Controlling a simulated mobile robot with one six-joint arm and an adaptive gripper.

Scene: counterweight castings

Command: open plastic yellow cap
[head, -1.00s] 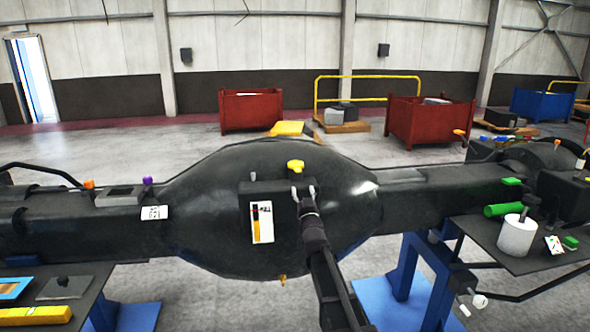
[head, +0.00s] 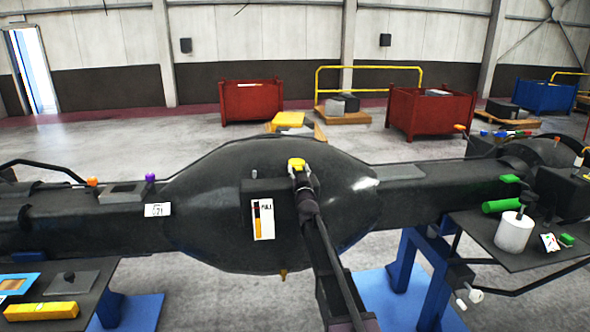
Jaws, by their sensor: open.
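The yellow cap (head: 296,162) sits on the upper front of the bulged black casting (head: 215,205), near its middle. My gripper (head: 299,174) is at the cap, reaching up from below, with its fingertips against or just in front of the cap's lower part. The jaws are open, and the cap does not look gripped. The fingers hide the lower part of the cap, and I cannot tell whether they touch it. A white label with a yellow and black strip (head: 262,219) is on the casting, left of my arm.
An orange knob (head: 92,182) and a purple knob (head: 150,178) stand on the beam at left. A side table at right holds a white cylinder (head: 514,234) and a green cylinder (head: 502,206). A yellow bar (head: 42,311) lies at lower left. Red bins (head: 251,101) stand behind.

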